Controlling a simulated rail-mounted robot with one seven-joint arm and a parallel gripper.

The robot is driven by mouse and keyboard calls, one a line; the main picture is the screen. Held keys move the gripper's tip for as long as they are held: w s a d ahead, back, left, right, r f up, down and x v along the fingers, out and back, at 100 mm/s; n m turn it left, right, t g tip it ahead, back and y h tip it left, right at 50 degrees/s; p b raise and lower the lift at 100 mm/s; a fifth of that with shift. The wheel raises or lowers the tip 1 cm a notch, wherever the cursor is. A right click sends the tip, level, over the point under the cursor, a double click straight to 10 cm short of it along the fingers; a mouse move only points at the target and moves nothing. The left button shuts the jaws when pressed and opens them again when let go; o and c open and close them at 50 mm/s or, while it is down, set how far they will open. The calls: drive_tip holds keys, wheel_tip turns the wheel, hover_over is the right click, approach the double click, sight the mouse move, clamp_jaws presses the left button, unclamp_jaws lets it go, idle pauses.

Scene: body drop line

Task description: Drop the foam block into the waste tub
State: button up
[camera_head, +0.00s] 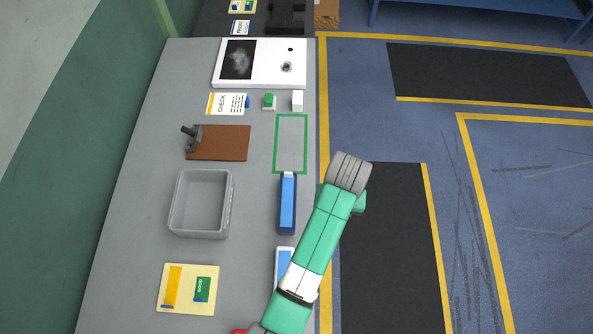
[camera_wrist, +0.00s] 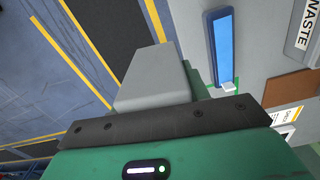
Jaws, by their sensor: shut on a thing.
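The waste tub (camera_head: 174,205) is a grey open bin on the grey bench, left of my arm, and looks empty inside. Its WASTE label shows on the tub's wall at the upper right of the wrist view (camera_wrist: 306,25). The foam block (camera_wrist: 155,82) is a light grey block, held by my gripper (camera_wrist: 165,100) in the wrist view. It shows against the floor and the bench edge, apart from the tub. In the head view my arm hides most of the gripper, and the block cannot be made out.
A blue tray-like piece (camera_head: 287,205) lies between the tub and my arm; another (camera_head: 284,258) is partly hidden. Beyond the tub are a brown mat (camera_head: 225,143) with a dark tool and a green outlined area (camera_head: 290,140). A yellow card (camera_head: 186,289) lies nearer.

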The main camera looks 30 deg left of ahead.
drive_tip(key=a+f+n, duration=0.1)
drive_tip(key=a+n, duration=0.2)
drive_tip(key=a, duration=0.7)
drive_tip(key=shift+s+a+f, duration=0.2)
drive_tip(key=shift+s+a, duration=0.05)
drive_tip(key=shift+a, duration=0.1)
drive_tip(key=s+a+n, duration=0.1)
drive_tip(key=a, duration=0.2)
drive_tip(key=s+a+f+n, duration=0.1)
drive_tip(key=a, duration=0.2)
drive_tip(key=s+a+n, duration=0.1)
drive_tip(key=a, duration=0.3)
drive_tip(key=shift+f, duration=0.2)
drive_tip(key=s+a+f+n, duration=0.1)
drive_tip(key=s+a+n, duration=0.1)
drive_tip(key=s+a, duration=0.2)
drive_tip(key=s+a+f+n, duration=0.1)
drive_tip(key=s+a, duration=0.4)
drive_tip(key=a, duration=0.6)
drive_tip(key=shift+s+n+b, duration=0.25)
drive_tip(key=shift+n+b, duration=0.05)
drive_tip(key=shift+n, duration=0.5)
drive_tip(key=shift+w+d+f, duration=0.1)
drive_tip(key=shift+d+f, duration=0.05)
drive_tip(key=shift+d, duration=0.05)
wheel_tip(320, 180, down, 6)
drive_tip(key=b, duration=0.6)
drive_tip(key=o, duration=1.3)
